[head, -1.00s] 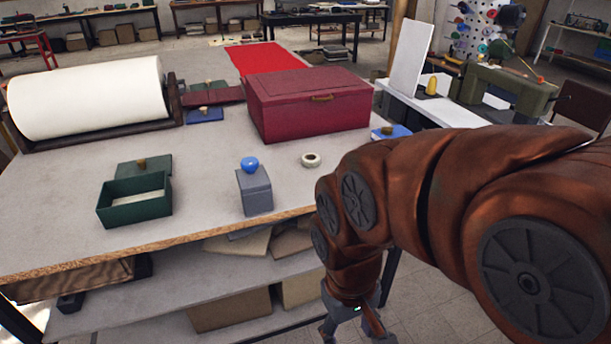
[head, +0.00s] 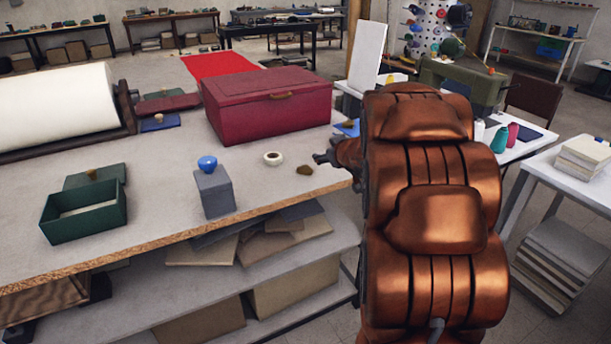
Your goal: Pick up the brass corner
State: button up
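A small brown-gold piece (head: 305,170), which looks like the brass corner, lies on the grey tabletop (head: 270,195) near its front right edge. It is right of a small white ring (head: 272,158). My gripper (head: 318,158) is at the right edge of the table, pointing left, close to the brass piece in the picture. Its fingers are small and partly merged with the arm behind them. I cannot tell whether they are open or shut, or how high they are above the table.
A grey block (head: 214,192) with a blue knob (head: 207,164) stands left of the ring. A green open box (head: 84,216) is farther left. A large dark red box (head: 265,105) stands behind. A white side table (head: 575,175) with stacked books is at right.

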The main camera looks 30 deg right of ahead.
aim_at(307, 169)
jog(key=f+y, duration=0.1)
jog(key=w+d+f+n+t+y+b, duration=0.1)
jog(key=f, duration=0.1)
jog(key=shift+w+d+t+y, duration=0.1)
jog(key=shift+w+t+y, duration=0.1)
jog(key=shift+t+y, duration=0.1)
jog(key=f+y, duration=0.1)
jog(key=s+a+f+n+y, duration=0.1)
jog(key=y, duration=0.1)
jog(key=f+y+b, duration=0.1)
jog(key=shift+s+a+f+n+t+y, duration=0.15)
jog(key=shift+s+a+n+t+y, duration=0.05)
jog(key=shift+s+n+t+y, duration=0.2)
jog(key=shift+s+a+f+y, duration=0.15)
jog(key=shift+a+f+y, duration=0.1)
jog(key=shift+y, duration=0.15)
jog(key=shift+x, duration=1.7)
jog(key=shift+p+x, duration=0.3)
jog(key=shift+x, duration=1.75)
jog(key=shift+d+r, duration=0.1)
jog(key=shift+r, duration=0.05)
jog(key=c, duration=1)
jog(key=shift+r, duration=0.1)
